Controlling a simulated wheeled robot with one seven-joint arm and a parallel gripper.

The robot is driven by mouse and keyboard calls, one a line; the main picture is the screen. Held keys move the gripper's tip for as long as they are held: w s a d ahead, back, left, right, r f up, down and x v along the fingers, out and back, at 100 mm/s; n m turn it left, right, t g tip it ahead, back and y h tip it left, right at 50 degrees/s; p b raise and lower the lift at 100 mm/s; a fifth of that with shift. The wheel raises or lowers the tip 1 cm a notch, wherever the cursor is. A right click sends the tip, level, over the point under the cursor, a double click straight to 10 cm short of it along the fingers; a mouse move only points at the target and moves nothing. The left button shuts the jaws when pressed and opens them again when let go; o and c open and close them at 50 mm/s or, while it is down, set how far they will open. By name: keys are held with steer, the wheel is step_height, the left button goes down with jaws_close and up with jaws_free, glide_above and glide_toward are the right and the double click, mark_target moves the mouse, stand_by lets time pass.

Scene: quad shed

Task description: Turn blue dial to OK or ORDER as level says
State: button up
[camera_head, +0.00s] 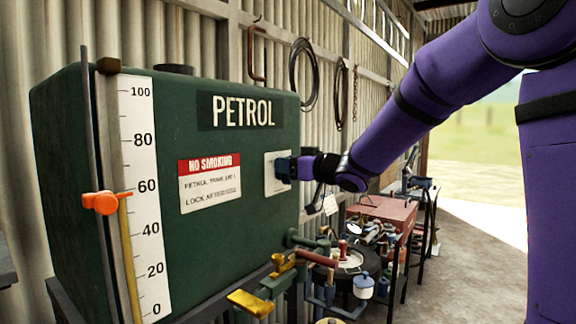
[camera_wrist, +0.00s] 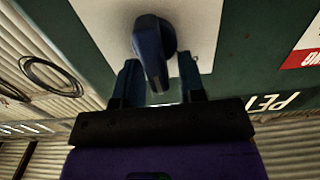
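The blue dial (camera_wrist: 152,45) sits on a pale square plate (camera_head: 276,181) on the front of the green petrol tank (camera_head: 70,150). My gripper (camera_head: 294,168) is at the plate in the head view. In the wrist view my gripper (camera_wrist: 158,82) is open, with one finger on each side of the dial's handle and small gaps showing. Any OK or ORDER lettering is not readable. The level gauge (camera_head: 137,110) is a white scale from 0 to 100. Its yellow column (camera_head: 128,250) tops out a little below 60, beside an orange marker (camera_head: 106,203).
Brass and red taps (camera_head: 280,270) stick out below the tank front. A red-topped bench (camera_head: 385,208) with jars and cans stands right of the tank. Hoses (camera_head: 303,75) hang on the corrugated wall. Open floor (camera_head: 465,270) lies at right.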

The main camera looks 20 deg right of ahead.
steer(key=shift+n, duration=0.3)
steer(key=shift+s+a+f+n, duration=0.15)
steer(key=shift+a+n, duration=0.1)
steer(key=shift+n, duration=1.15)
steer(key=shift+s+a+f+n, duration=0.15)
steer(key=shift+s+a+n, duration=0.05)
steer(key=shift+n, duration=1.2)
steer(key=shift+s+a+f+n, duration=0.15)
steer(key=shift+a+n, duration=0.1)
steer(key=shift+n, duration=1.15)
steer(key=o, duration=0.6)
steer(key=shift+c, duration=0.2)
steer(key=v, duration=1.1)
